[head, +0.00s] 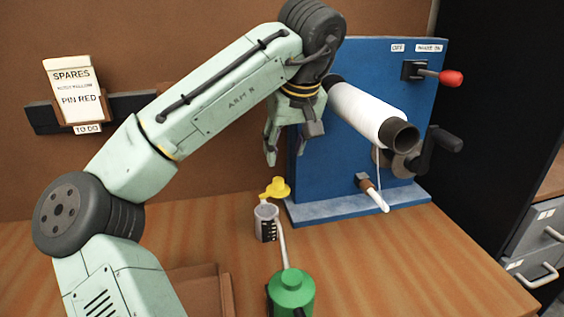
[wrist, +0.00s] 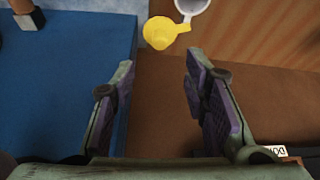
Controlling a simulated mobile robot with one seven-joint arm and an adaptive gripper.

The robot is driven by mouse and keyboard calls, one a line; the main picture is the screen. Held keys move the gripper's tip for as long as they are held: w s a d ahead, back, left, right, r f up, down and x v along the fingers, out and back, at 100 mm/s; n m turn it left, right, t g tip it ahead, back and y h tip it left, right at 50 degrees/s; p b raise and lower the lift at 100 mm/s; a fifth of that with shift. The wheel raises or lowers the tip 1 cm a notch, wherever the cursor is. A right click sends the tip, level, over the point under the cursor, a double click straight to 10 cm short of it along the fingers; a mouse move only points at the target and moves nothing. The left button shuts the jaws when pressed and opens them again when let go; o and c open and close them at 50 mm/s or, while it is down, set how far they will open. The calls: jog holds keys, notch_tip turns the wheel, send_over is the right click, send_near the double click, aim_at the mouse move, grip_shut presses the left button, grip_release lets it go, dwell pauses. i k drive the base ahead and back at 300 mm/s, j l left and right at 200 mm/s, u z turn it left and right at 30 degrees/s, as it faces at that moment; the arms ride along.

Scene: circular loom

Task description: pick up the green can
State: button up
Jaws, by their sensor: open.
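The green can (head: 292,292) stands at the front of the wooden table in the head view, with a thin pale spout rising up and left from its top. Its bottom is cut off by the picture's lower edge. I do not see it in the wrist view. My gripper (head: 291,143) is open and empty, hanging in front of the blue board, well above and behind the can. In the wrist view my gripper (wrist: 160,70) shows two spread fingers with purple pads and nothing between them.
A clear cup (head: 266,223) with dark marks and a yellow funnel-like piece (head: 277,188) stand behind the can. The blue board (head: 365,75) carries a white spool (head: 368,112), crank and red-knobbed lever. A brown box (head: 200,290) lies left of the can. Table right of it is clear.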

aim_at(290, 293)
jog(key=k, duration=1)
